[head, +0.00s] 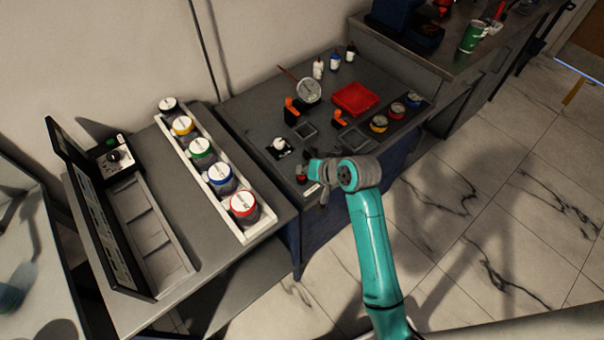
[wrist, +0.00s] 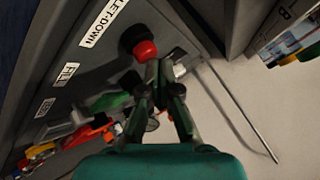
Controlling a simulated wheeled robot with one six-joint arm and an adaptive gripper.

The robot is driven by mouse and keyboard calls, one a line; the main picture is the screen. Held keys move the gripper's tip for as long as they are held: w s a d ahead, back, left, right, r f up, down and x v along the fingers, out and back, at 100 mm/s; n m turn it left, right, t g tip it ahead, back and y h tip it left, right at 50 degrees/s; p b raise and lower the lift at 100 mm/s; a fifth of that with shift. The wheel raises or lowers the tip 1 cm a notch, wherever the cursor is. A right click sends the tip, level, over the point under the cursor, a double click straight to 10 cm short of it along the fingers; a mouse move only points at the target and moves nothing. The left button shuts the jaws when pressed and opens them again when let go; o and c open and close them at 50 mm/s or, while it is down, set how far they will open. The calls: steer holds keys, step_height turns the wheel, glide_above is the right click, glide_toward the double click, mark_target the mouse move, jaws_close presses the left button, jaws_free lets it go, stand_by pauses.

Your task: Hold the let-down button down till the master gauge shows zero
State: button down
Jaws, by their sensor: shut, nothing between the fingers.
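The let-down button (wrist: 145,50) has a red cap on a black collar, beside its white "LET-DOWN" label (wrist: 103,22) in the wrist view. In the head view the button (head: 302,173) is at the bench's near edge, left of my gripper (head: 319,168). My gripper (wrist: 158,68) is shut and empty, its tips right at the red cap in the wrist view. I cannot tell whether they touch or press it. The master gauge (head: 309,90), a round white dial, stands toward the back of the bench. Its needle is too small to read.
A red tray (head: 355,98), small coloured-rim gauges (head: 379,123) and bottles (head: 335,61) are on the same bench. On the left are a rack of coloured-lid jars (head: 221,178) and an open case (head: 150,235). A "FILL" label (wrist: 68,73) is beside the let-down label.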

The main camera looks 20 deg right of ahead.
mark_target(304, 176)
steer(key=shift+f, duration=0.45)
stand_by(1.2)
steer(key=shift+r, duration=0.1)
stand_by(2.1)
steer(key=shift+r, duration=0.9)
steer(key=shift+r, duration=0.1)
steer(key=shift+r, duration=2.4)
steer(key=shift+f, duration=0.1)
